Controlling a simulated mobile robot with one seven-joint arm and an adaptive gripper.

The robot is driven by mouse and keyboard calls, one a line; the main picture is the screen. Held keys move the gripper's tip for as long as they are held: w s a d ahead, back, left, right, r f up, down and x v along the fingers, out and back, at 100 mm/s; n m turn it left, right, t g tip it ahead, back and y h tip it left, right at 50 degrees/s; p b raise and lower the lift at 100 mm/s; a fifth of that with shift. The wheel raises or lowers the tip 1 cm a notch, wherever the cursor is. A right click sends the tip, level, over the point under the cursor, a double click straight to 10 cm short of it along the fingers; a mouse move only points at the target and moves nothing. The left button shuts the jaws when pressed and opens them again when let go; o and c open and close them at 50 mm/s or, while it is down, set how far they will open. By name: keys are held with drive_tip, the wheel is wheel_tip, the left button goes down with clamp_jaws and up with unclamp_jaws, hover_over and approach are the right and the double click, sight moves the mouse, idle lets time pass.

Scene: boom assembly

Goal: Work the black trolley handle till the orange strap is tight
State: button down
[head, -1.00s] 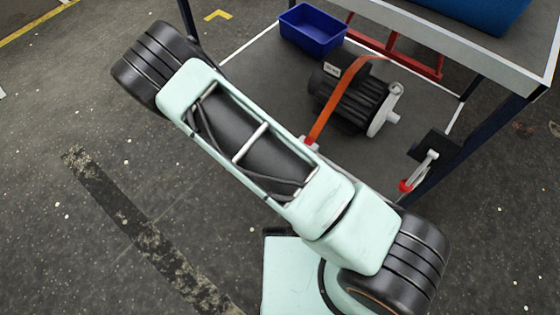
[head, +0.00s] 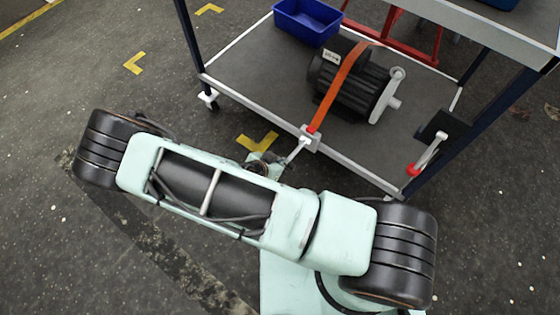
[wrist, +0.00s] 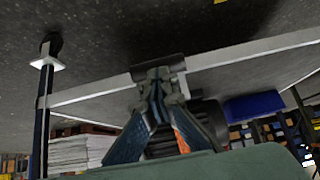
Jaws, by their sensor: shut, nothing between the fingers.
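The orange strap (head: 343,82) runs over a dark finned motor (head: 352,88) on the trolley deck. In the wrist view, a black grip-like bar (wrist: 158,68) shows at the trolley edge. My gripper (wrist: 158,78) is shut and empty, its fingertips close to this bar; contact cannot be told. In the head view my arm largely hides my gripper. The strap's tightness cannot be judged.
The trolley's near rail (head: 260,112) and posts bound the deck. A blue bin (head: 307,23) stands at the deck's back left. A black plate with a red-ended lever (head: 428,155) is at the right post. Open floor lies left of the trolley.

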drive_tip(key=shift+s+a+f+b, duration=0.2)
drive_tip(key=shift+f+b, duration=0.5)
drive_tip(key=shift+f, duration=0.45)
drive_tip(key=shift+s+a+f+b, duration=0.15)
drive_tip(key=shift+f+b, duration=0.5)
drive_tip(key=shift+f, duration=0.45)
drive_tip(key=shift+d, duration=0.1)
drive_tip(key=shift+r, duration=0.1)
